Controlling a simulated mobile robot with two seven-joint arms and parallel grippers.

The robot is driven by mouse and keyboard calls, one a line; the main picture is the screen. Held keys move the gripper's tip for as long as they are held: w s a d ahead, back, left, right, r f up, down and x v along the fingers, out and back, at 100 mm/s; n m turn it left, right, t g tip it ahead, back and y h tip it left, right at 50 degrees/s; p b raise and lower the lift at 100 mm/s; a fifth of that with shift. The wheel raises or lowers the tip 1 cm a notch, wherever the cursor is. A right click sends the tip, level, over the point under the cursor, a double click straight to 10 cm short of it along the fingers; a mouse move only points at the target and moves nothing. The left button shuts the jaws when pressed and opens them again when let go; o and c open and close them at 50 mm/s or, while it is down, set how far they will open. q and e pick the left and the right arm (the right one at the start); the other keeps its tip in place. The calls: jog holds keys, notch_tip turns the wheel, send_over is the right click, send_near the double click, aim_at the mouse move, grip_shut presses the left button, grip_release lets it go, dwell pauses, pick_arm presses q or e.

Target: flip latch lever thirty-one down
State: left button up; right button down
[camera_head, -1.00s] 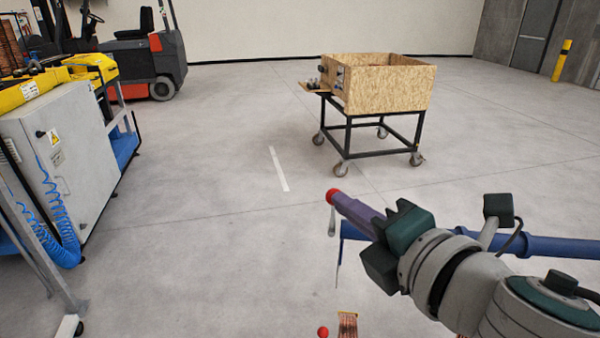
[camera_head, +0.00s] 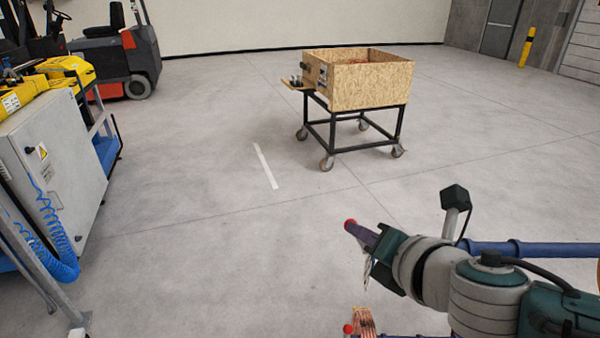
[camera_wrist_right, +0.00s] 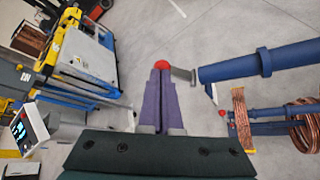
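A red ball knob (camera_head: 350,224) shows at the fingertips of my right gripper (camera_head: 360,234). In the right wrist view the red knob (camera_wrist_right: 162,66) sits at the tips of the two purple fingers (camera_wrist_right: 161,96), which lie close together. A short grey lever (camera_wrist_right: 183,75) runs from beside the knob toward the end of a thick blue tube (camera_wrist_right: 235,68). Whether the fingers pinch the knob or only touch it, I cannot tell. In the head view the blue tube (camera_head: 540,249) lies behind my right arm. My left gripper is not in view.
A second red knob (camera_head: 347,328) and a copper tube bundle (camera_head: 363,322) show at the bottom edge. A wooden crate on a wheeled frame (camera_head: 350,85) stands farther back. A grey cabinet (camera_head: 60,165) with blue hoses stands left. The floor between is clear.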

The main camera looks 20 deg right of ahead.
pick_arm(q)
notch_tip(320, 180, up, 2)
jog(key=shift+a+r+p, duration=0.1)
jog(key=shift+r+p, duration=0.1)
jog(key=shift+p, duration=0.55)
pick_arm(e)
jog(key=a+f+n+g+h, duration=0.1)
jog(key=h, duration=0.1)
jog(key=w+a+f+n+g+h, duration=0.1)
jog(key=n, duration=0.1)
jog(key=shift+w+a+n+h, duration=0.1)
jog(key=shift+a+n+h, duration=0.2)
jog(key=shift+a+h, duration=0.1)
jog(key=shift+s+d+f, duration=0.2)
jog(key=shift+s+d, duration=0.05)
jog(key=shift+d, duration=0.4)
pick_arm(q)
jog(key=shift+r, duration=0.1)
